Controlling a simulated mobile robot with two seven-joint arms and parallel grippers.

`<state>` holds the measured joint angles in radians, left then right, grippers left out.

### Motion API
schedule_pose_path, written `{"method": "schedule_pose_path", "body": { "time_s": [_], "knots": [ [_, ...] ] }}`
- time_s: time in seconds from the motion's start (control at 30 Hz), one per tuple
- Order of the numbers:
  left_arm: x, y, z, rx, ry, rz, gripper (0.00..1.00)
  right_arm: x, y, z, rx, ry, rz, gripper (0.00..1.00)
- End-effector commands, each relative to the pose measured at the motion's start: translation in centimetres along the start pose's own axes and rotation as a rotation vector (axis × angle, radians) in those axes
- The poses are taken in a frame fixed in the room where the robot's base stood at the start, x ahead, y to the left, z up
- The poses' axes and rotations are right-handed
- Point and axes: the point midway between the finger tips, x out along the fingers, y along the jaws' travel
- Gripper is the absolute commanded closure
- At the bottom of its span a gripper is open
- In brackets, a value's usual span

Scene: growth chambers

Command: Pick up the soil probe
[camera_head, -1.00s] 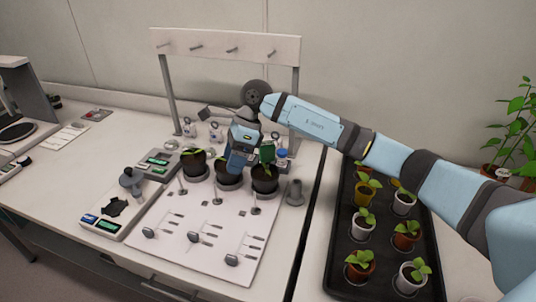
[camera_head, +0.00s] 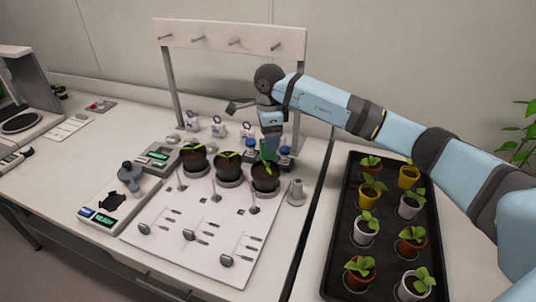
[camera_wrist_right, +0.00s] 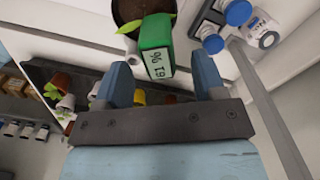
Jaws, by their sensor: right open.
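The soil probe (camera_head: 268,152) is a green block that stands in the right one of three dark pots. In the right wrist view the soil probe (camera_wrist_right: 155,42) shows its green body and a pale display with digits, upside down. My right gripper (camera_head: 271,136) is directly above and behind it in the head view. In the wrist view my right gripper (camera_wrist_right: 160,64) is open, with one blue finger on each side of the probe's line. The probe lies just beyond or between the fingertips; contact is not visible. The probe's lower end is hidden. My left gripper is not in view.
The right dark pot (camera_head: 265,179) holds a seedling beside the probe. Blue-capped bottles (camera_head: 286,153) stand close behind it. A grey cone-shaped piece (camera_head: 297,192) stands to the right. A white board (camera_head: 190,253) with small tools lies in front. A black tray (camera_head: 338,252) of potted seedlings is farther right.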

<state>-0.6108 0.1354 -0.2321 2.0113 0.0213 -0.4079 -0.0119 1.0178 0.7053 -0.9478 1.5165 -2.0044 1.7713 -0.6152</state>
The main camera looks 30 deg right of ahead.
Motion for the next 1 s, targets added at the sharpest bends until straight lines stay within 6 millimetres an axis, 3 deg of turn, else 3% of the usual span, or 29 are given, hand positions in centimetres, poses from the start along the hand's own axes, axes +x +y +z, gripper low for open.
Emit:
{"method": "schedule_pose_path", "body": {
  "time_s": [0.17,0.4,0.67,0.9,1.0],
  "knots": [
    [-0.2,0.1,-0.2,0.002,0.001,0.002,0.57,1.3,0.1,0.2,0.0,-0.001,0.003,0.36],
    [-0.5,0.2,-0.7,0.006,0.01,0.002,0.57,4.8,0.1,0.5,0.0,0.0,0.002,0.36],
    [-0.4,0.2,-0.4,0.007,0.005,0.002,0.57,5.2,0.1,0.5,-0.001,-0.002,0.0,0.36],
    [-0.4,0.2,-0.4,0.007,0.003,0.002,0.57,5.2,0.1,0.5,0.0,-0.001,0.0,0.91],
    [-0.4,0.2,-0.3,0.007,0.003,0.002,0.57,5.2,0.1,0.5,0.0,-0.001,-0.001,0.96]
  ]
}}
